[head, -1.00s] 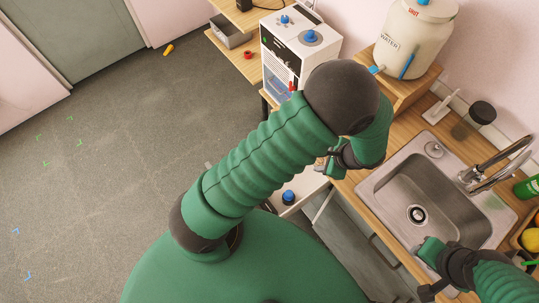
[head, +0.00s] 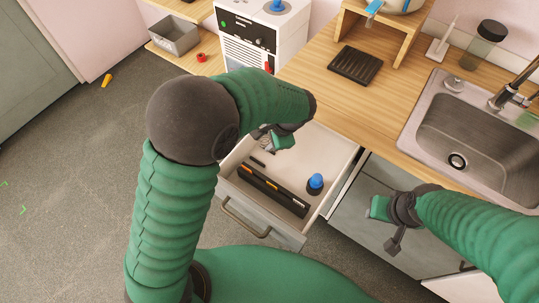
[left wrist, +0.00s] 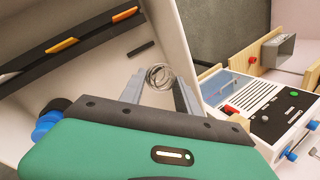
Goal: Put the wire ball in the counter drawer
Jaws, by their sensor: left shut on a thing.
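The counter drawer (head: 335,152) is pulled open below the worktop, with a pale inside. My left gripper (head: 268,143) is over the drawer's back left part. It is shut on the wire ball (left wrist: 160,76), a small coil of grey wire between the fingertips (left wrist: 160,88) in the left wrist view. The drawer's pale floor lies behind the ball; I cannot tell how high above it the ball is. My right gripper (head: 382,210) is in front of the cabinet below the sink, away from the drawer; its jaw opening is unclear.
In the drawer lie a long black strip with orange marks (head: 272,191) and a blue-topped dark item (head: 315,184). A black ribbed tray (head: 356,65) and the sink (head: 480,130) are on the counter to the right.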

